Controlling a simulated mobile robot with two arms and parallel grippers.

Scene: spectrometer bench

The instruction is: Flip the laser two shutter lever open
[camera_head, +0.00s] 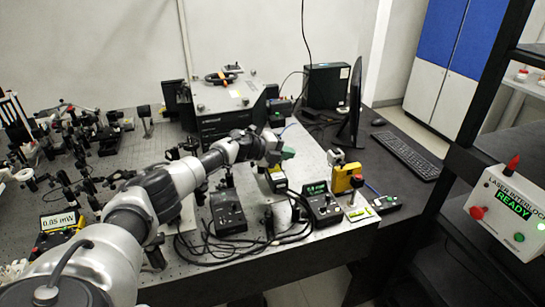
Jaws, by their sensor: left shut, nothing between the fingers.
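My left arm reaches in from the lower left, and its gripper (276,160) hangs over the right part of the bench. It is shut, with nothing visible held in it. A small yellow and black box (277,182) shows just below the gripper, partly hidden by it; I cannot tell whether they touch. A larger yellow unit (344,179) with a red part stands to the right, apart from the gripper. I cannot make out which one is laser two, and no shutter lever is clear at this size. My right gripper is not in view.
A large grey instrument (225,108) stands behind. Dense optics (75,140) fill the left. An interlock box (508,212) reading READY is at right.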

